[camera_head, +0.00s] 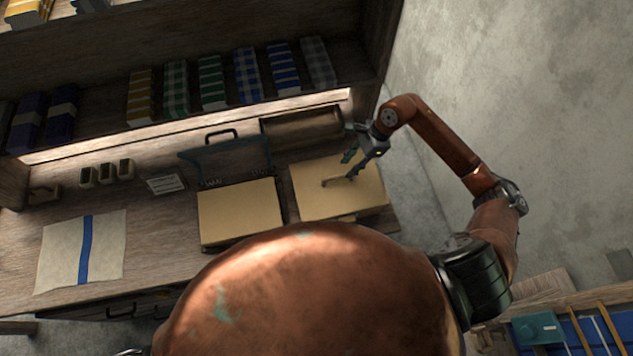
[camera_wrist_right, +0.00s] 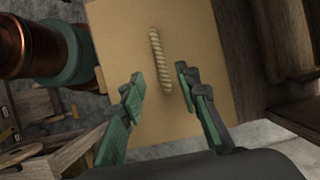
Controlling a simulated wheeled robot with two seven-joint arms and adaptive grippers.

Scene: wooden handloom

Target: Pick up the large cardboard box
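Two tan cardboard boxes lie side by side on the wooden bench in the head view. The right box (camera_head: 308,196) looks somewhat larger and has a short rope handle (camera_head: 334,182) on top. The left box (camera_head: 240,212) is flat and closed. My right gripper (camera_head: 351,165) is over the right box, close to the handle. In the right wrist view, the open green fingers (camera_wrist_right: 160,75) stand on either side of the ribbed rope handle (camera_wrist_right: 160,56), above the box top (camera_wrist_right: 205,45). I cannot tell whether they touch it. My left gripper is not in view.
A shelf (camera_head: 60,135) with folded cloth bundles runs above the bench (camera_head: 150,215). Behind the boxes are a dark handled frame (camera_head: 222,155) and a wooden bin (camera_head: 300,128). A white cloth with a blue stripe (camera_head: 82,250) lies left. A wall stands right.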

